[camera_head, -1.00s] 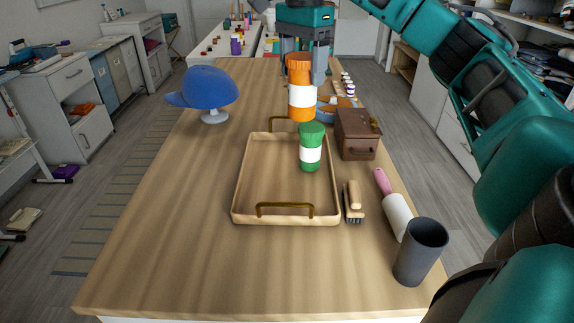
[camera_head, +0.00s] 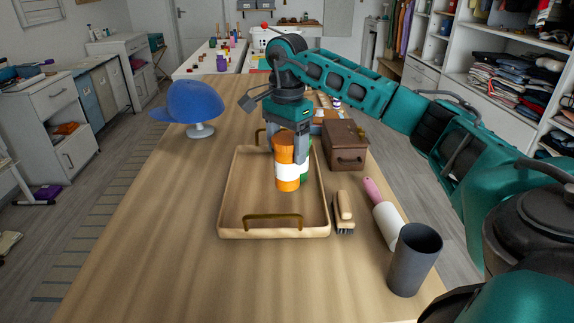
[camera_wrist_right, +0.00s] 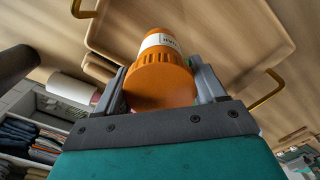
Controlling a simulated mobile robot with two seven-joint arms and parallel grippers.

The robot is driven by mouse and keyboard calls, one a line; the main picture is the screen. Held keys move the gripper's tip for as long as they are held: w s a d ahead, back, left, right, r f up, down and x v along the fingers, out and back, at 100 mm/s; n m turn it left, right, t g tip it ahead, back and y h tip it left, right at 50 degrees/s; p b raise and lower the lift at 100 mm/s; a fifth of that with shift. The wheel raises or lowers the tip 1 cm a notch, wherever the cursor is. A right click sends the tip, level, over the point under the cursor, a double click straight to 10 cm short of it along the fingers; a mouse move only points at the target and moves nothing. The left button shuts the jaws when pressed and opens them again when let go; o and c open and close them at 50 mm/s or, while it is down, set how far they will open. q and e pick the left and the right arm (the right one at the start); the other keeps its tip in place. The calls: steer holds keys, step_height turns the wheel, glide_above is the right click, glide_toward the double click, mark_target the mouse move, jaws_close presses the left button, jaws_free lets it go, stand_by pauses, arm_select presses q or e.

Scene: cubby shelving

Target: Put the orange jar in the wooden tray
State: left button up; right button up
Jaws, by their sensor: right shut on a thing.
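The orange jar (camera_head: 287,163) has a white label and an orange lid. My right gripper (camera_head: 287,147) is shut on it around the lid end and holds it upright over the wooden tray (camera_head: 273,232). The jar (camera_wrist_right: 160,80) also shows between the fingers in the right wrist view, with the tray (camera_wrist_right: 190,60) beyond it. I cannot tell whether the jar's base touches the tray floor. A green jar (camera_head: 306,171) stands in the tray just behind it, mostly hidden. My left gripper is not in view.
A brown box (camera_head: 345,148), a brush (camera_head: 343,212), a pink-handled lint roller (camera_head: 384,216) and a dark grey cup (camera_head: 413,260) line the tray's right side. A blue cap on a stand (camera_head: 190,103) is at the back left. The tray's front and left are bare.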

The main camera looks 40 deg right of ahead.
mark_target(287, 163)
steer(key=shift+f, duration=2.2)
steer(key=o, duration=1.4)
steer(key=shift+f, duration=0.15)
step_height(287, 163, up, 12)
steer(key=shift+r, duration=0.15)
